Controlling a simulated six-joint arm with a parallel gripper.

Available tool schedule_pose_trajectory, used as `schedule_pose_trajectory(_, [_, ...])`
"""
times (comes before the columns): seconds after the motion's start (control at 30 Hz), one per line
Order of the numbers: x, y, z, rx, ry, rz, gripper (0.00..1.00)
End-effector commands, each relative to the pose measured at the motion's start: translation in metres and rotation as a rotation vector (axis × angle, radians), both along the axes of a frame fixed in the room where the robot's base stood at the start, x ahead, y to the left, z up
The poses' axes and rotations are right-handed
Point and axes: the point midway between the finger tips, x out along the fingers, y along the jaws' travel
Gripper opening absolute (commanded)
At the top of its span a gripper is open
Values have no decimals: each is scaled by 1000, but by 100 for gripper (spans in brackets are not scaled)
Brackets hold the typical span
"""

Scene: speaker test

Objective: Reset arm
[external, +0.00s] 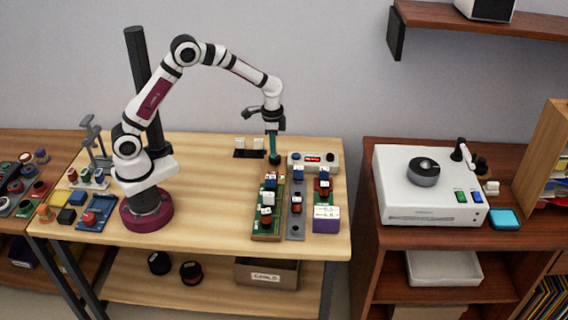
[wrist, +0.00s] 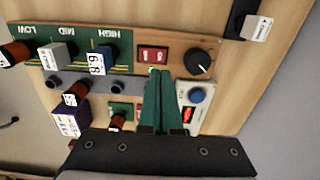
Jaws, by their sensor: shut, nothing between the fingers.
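My gripper (external: 274,158) is shut and empty, pointing down above the far end of the boards on the wooden table. In the wrist view its two green fingers (wrist: 163,75) are together, in front of the boards. A wooden-edged board (wrist: 100,67) labelled LOW, MID and HIGH carries several small components, a red switch (wrist: 153,54) and a black knob (wrist: 199,62). A grey strip (wrist: 110,87) with sockets lies beside it. A grey box (external: 329,165) with a red display stands to the right of the fingers in the external view.
A purple box (external: 326,225) stands at the boards' near right. A blue tray (external: 97,224) and small parts lie near my base. A white device (external: 425,200) stands on the separate right cabinet. The table between my base and the boards is clear.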

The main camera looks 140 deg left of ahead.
Motion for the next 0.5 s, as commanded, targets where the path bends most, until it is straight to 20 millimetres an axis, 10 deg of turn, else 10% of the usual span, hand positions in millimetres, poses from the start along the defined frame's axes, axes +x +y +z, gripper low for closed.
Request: schedule_pose_trajectory(0.5, [13, -12, 11, 2, 4, -42, 0])
